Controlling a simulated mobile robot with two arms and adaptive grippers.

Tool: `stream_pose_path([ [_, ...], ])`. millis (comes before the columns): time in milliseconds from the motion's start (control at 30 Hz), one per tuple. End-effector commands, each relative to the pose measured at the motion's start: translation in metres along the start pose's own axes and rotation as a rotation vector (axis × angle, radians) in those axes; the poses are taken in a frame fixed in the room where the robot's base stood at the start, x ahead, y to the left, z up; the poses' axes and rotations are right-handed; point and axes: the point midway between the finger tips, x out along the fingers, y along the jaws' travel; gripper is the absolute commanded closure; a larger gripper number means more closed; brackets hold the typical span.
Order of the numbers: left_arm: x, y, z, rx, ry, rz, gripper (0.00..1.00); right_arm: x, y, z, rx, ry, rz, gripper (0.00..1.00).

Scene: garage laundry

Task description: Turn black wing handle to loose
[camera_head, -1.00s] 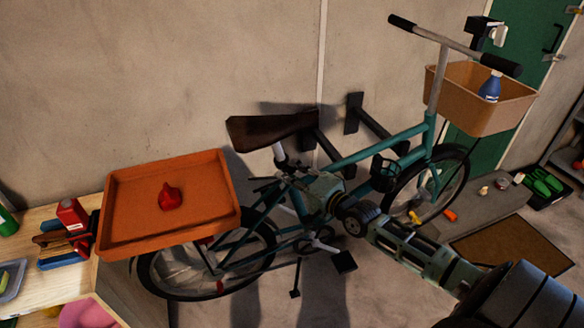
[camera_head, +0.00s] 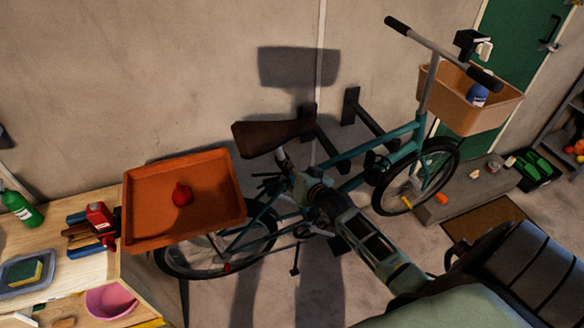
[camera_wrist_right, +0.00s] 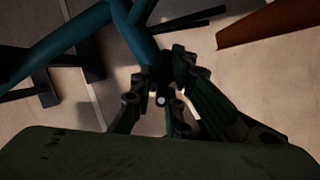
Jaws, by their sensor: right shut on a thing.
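My right arm reaches in from the lower right in the head view to the teal bicycle (camera_head: 405,150). Its gripper (camera_head: 284,181) is at the frame just below the brown saddle (camera_head: 272,136). Thin black parts (camera_head: 266,182) stick out to the left of the gripper; I cannot tell whether they belong to the black wing handle. In the right wrist view the fingers (camera_wrist_right: 165,88) are drawn together around something dark by the teal tube (camera_wrist_right: 122,22). The held piece is mostly hidden by the fingers, so its turn angle cannot be read. My left gripper is out of view.
An orange tray (camera_head: 150,226) with a red item (camera_head: 182,194) sits over the rear wheel. A wooden bench (camera_head: 90,265) stands at the left. Black wall brackets (camera_head: 352,106) hold the bicycle's far side. A tan basket (camera_head: 470,108) hangs at the handlebar.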

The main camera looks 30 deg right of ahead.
Motion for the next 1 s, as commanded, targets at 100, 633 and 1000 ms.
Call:
stream_pose_path([
  [100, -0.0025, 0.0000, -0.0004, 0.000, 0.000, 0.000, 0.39, 0.0007, -0.0075, -0.0071, -0.088, 0.016, 0.027, 1.00],
  [633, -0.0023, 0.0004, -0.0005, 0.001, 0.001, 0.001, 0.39, 0.0011, -0.0086, -0.0045, -0.335, 0.014, 0.129, 1.00],
  [1000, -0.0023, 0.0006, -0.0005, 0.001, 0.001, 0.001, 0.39, 0.0012, -0.0089, -0.0030, -0.357, 0.012, 0.137, 1.00],
])
